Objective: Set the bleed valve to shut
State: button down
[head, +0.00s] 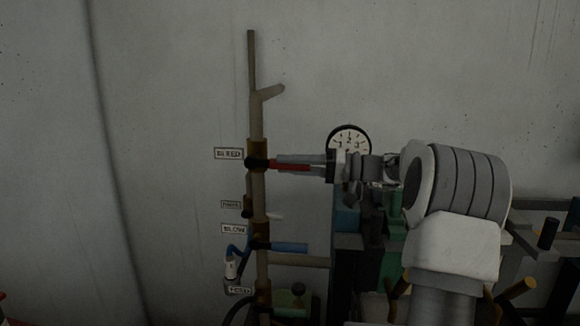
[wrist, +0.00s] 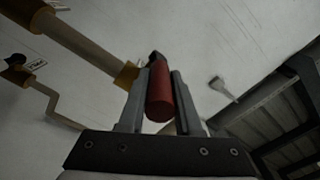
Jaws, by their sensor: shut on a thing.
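The bleed valve (head: 257,155) is a brass body on a vertical pipe, beside a label (head: 228,154) that seems to read BLEED. Its red lever (head: 290,167) points to the right, level and square to the pipe. My gripper (head: 292,163) is shut on the red lever, reaching in from the right. In the wrist view the red lever (wrist: 159,92) lies between the two fingers, and the brass body (wrist: 127,75) sits just beyond the fingertips to the left. The fingers hide part of the lever in the head view.
A round gauge (head: 349,142) is on the wall behind my wrist. Below are a blue-handled valve (head: 288,247) and a small pale lever (head: 275,216). Dark racks and a green machine fill the lower right.

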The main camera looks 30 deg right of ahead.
jog(key=c, duration=0.6)
grip_release()
jog(key=v, duration=1.7)
jog(key=shift+d, duration=0.2)
jog(key=shift+f, duration=0.1)
